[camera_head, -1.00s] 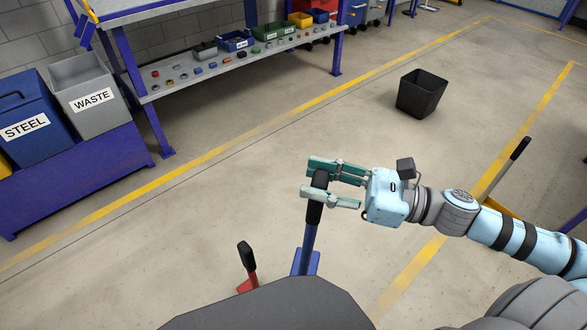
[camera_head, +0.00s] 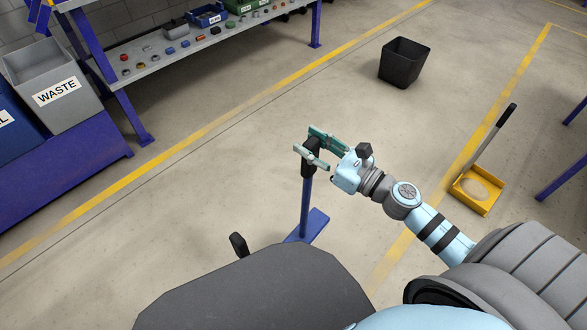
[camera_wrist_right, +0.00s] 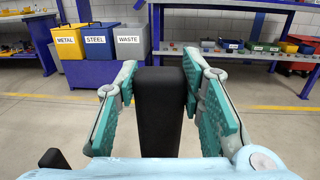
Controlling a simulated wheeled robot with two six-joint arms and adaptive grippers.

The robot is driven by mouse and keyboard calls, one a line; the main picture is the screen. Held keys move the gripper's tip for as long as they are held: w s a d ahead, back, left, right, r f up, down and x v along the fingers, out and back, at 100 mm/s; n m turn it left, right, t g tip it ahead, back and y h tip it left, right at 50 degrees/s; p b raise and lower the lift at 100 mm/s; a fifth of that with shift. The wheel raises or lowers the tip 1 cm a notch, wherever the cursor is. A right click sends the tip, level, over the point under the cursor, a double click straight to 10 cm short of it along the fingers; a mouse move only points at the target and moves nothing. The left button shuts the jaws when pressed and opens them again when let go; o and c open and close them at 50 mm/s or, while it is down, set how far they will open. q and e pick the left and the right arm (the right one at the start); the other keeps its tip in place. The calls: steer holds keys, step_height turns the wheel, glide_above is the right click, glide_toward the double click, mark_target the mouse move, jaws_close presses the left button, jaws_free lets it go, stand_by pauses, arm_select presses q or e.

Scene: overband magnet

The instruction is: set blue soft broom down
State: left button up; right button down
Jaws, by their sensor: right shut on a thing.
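The blue soft broom (camera_head: 305,207) stands roughly upright, with a black grip on top and a flat blue head (camera_head: 318,222) low down. I cannot tell whether the head touches the floor. My right gripper (camera_head: 312,152) is shut around the black grip near its top. In the right wrist view the black grip (camera_wrist_right: 161,110) stands between the two green-padded fingers (camera_wrist_right: 165,100). My left gripper is not in view.
A black handle (camera_head: 238,245) stands left of the broom, partly hidden by my body. A yellow dustpan (camera_head: 485,205) lies to the right, and a black bin (camera_head: 404,62) stands farther back. A waste bin (camera_head: 50,85) and a parts bench (camera_head: 150,58) are left. The floor between is clear.

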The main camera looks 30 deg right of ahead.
mark_target(303, 176)
steer(key=a+f+h, duration=0.1)
steer(key=f, duration=0.2)
steer(key=w+a+f+m+h, duration=0.1)
steer(key=f, duration=0.2)
steer(key=w+a+f+m+h, duration=0.1)
steer(key=f, duration=0.2)
steer(key=shift+w+f+t, duration=0.2)
steer(key=shift+t, duration=0.2)
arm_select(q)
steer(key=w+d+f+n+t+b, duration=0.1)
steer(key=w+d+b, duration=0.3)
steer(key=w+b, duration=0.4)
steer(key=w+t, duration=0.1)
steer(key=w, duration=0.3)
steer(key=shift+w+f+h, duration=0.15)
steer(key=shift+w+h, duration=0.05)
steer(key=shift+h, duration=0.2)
arm_select(e)
step_height(303, 176, down, 10)
steer(key=shift+a, duration=0.2)
steer(key=shift+r, duration=0.1)
steer(key=c, duration=1)
jaws_free()
